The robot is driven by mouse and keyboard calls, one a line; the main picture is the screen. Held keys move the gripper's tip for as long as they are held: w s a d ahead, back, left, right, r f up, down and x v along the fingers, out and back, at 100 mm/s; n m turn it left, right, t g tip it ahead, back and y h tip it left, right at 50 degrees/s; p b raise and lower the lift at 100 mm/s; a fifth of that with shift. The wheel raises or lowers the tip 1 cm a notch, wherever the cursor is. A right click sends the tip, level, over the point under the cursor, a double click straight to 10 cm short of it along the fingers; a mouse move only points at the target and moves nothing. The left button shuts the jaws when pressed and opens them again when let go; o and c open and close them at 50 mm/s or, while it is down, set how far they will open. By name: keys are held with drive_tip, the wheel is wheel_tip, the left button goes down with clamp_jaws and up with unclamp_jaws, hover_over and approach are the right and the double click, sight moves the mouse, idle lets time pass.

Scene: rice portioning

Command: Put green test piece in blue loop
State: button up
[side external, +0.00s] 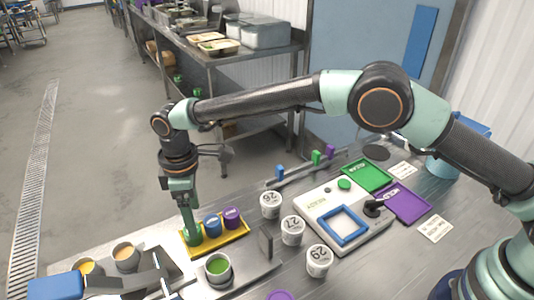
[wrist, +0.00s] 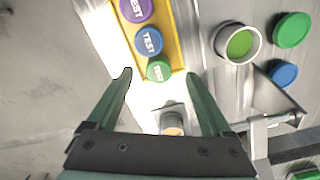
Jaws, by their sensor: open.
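The green test piece (wrist: 159,69) sits at the near end of a yellow tray (wrist: 176,52), in line with a blue test piece (wrist: 148,40) and a purple test piece (wrist: 135,8). My gripper (wrist: 159,76) is open and empty, with the green piece between or just beyond its fingertips. In the side view my gripper (side external: 190,232) points down at the left end of the yellow tray (side external: 234,239) and partly hides the green piece. The blue loop (side external: 341,225) is a square blue frame on a white device (side external: 325,205) to the right.
White numbered cups (side external: 292,231) stand between tray and device. A cup with green contents (side external: 218,265) stands in front of the yellow tray. Green (side external: 367,175) and purple (side external: 408,204) mats lie by the device. A rail with small coloured blocks (side external: 316,158) stands behind.

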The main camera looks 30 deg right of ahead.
drive_tip(key=f, duration=0.4)
drive_tip(key=shift+w+a+f, duration=0.2)
drive_tip(key=shift+a+f, duration=0.05)
drive_tip(key=shift+f, duration=0.15)
clamp_jaws()
drive_tip(key=shift+r, duration=0.1)
